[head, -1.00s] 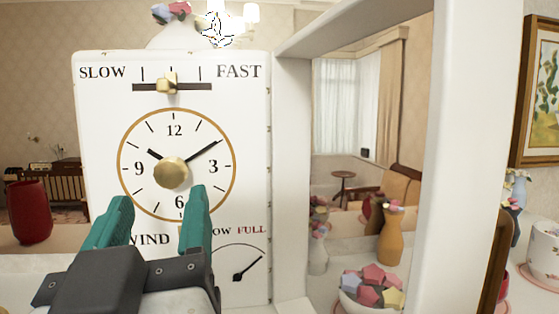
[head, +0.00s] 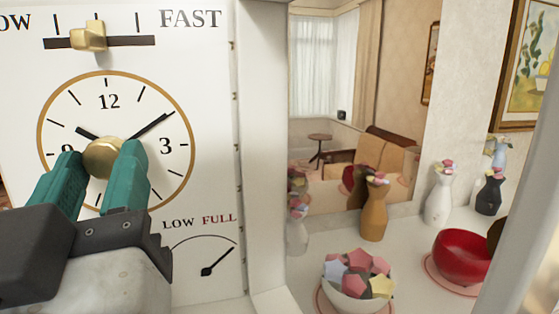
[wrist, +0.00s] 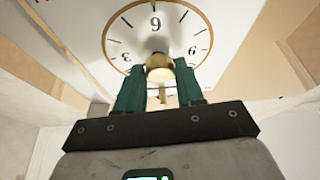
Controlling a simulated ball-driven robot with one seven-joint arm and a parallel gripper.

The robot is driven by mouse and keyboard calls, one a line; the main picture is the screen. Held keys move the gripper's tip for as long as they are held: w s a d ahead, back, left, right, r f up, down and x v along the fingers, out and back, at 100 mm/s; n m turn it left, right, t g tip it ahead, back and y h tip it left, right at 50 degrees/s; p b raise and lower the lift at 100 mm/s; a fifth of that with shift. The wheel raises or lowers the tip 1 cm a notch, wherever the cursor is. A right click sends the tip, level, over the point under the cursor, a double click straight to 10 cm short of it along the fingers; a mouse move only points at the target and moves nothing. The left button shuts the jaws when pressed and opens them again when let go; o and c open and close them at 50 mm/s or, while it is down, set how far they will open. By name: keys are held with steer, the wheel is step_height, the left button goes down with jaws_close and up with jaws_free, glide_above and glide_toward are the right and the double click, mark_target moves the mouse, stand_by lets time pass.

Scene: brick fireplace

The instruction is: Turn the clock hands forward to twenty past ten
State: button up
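The white clock panel (head: 215,110) carries a gold-ringed dial (head: 177,190) with black hands. The short hand (head: 83,132) points near 10 and the long hand (head: 158,123) near 2. A round gold knob (head: 103,158) sits at the dial's centre. My gripper (head: 100,152) is open, its teal fingers on either side of the knob. In the wrist view the dial shows upside down, and the knob (wrist: 160,68) lies between the fingertips (wrist: 160,72) with small gaps. The fingers hide the lower dial in the head view.
Above the dial is a SLOW/FAST slider (head: 90,36); below right is a LOW/FULL gauge (head: 216,262). To the right are a bowl of coloured pieces (head: 345,292), an orange vase (head: 375,215), a white vase (head: 438,198) and a red bowl (head: 465,255).

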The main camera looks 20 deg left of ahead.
steer(key=c, duration=0.6)
steer(key=shift+f+m+b, duration=0.15)
steer(key=shift+m+b, duration=0.15)
steer(key=shift+b, duration=0.15)
steer(key=shift+f+m+t+h+b, duration=0.15)
steer(key=shift+m+t+h+b, duration=0.35)
steer(key=shift+b, duration=0.55)
steer(key=shift+s+m+h+b, duration=0.1)
steer(key=shift+m+h+b, duration=0.3)
steer(key=shift+m+b, duration=0.75)
steer(key=m+h+b, duration=0.1)
steer(key=m+b, duration=0.2)
steer(key=shift+a+m+t+h, duration=0.15)
steer(key=shift+m+t+h, duration=0.15)
steer(key=shift+h, duration=0.1)
steer(key=shift+r+m+h+b, duration=0.3)
steer(key=shift+m+b, duration=0.25)
steer(key=shift+b, duration=0.2)
